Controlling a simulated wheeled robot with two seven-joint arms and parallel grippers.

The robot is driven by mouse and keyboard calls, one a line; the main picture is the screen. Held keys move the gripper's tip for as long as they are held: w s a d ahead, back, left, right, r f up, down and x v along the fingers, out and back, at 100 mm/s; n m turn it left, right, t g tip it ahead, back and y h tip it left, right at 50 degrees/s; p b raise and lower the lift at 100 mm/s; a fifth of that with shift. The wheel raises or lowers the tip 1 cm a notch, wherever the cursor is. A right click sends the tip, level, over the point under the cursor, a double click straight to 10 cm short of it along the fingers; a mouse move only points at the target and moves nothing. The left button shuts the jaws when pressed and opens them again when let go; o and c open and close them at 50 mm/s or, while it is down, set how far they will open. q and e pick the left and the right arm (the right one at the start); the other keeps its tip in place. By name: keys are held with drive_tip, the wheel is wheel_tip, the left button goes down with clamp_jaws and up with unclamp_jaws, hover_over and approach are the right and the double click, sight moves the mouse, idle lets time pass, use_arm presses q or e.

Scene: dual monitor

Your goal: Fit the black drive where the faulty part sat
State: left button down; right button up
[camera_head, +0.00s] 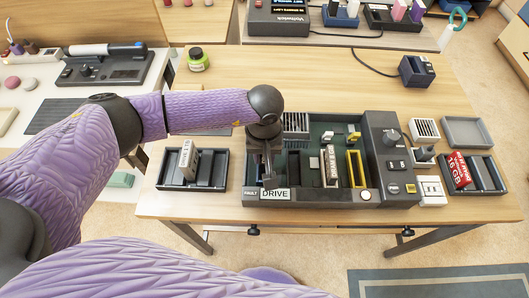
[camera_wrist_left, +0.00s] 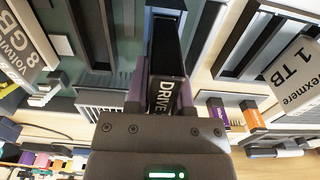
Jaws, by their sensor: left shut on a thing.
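My left gripper (camera_head: 268,182) points down over the leftmost bay of the dark test unit (camera_head: 310,196), just behind its "FAULT DRIVE" label (camera_head: 273,194). In the left wrist view this gripper (camera_wrist_left: 160,95) is shut on the black drive (camera_wrist_left: 166,55), whose white lettering reads "DRIVE". The drive is mostly hidden by the gripper in the head view. I cannot tell how far it is inside the bay. A pale 8 GB module (camera_head: 331,166) stands in a middle bay, and a yellow-framed slot (camera_head: 356,168) is to its right. My right gripper is not in view.
A black tray (camera_head: 164,182) with a white 1 TB drive (camera_head: 187,158) stands at left. At right are a tray with a red 16 GB module (camera_head: 459,168), an empty grey tray (camera_head: 466,132) and a white switch plate (camera_head: 431,190). The table behind the unit is mostly clear.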

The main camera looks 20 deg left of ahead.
use_arm(q)
drive_tip(key=shift+f, duration=0.4)
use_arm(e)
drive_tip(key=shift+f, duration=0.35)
use_arm(q)
drive_tip(key=shift+c, duration=2)
unclamp_jaws()
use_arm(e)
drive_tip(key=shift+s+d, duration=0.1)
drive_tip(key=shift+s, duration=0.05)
use_arm(q)
wheel_tip(320, 180, up, 5)
drive_tip(key=shift+r+p, duration=0.15)
drive_tip(key=shift+p, duration=0.55)
wheel_tip(320, 180, up, 4)
drive_tip(key=shift+r+p, duration=0.2)
drive_tip(key=shift+p, duration=0.25)
drive_tip(key=shift+r, duration=0.2)
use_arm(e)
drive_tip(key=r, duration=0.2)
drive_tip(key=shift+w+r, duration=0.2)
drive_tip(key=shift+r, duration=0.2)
